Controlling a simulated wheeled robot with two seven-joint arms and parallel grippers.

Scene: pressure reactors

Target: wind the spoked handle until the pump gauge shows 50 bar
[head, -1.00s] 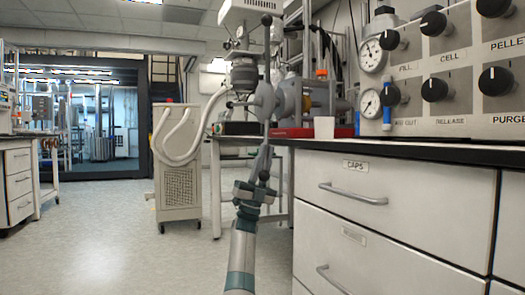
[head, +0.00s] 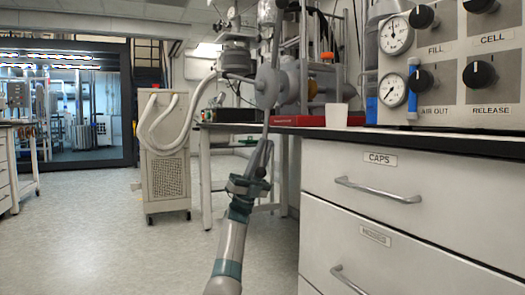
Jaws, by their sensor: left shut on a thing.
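The spoked handle (head: 268,85) is a grey hub with thin spokes, standing past the bench's left end. One spoke runs up and one runs down; another reaches left. My left gripper (head: 261,160) comes up from below and is shut on the lower spoke, below the hub; its fingertips are small and partly hidden. Two round white gauges are on the panel: an upper gauge (head: 396,36) with its needle near the top, and a lower gauge (head: 393,90) with its needle toward lower left. I cannot tell which is the pump gauge, nor read the figures. My right gripper is out of view.
A bench with drawers (head: 380,215) fills the right side. A white cup (head: 336,115) and a red case (head: 300,119) are on it. A wheeled cabinet (head: 165,160) with a hose stands behind at left. The floor at left is clear.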

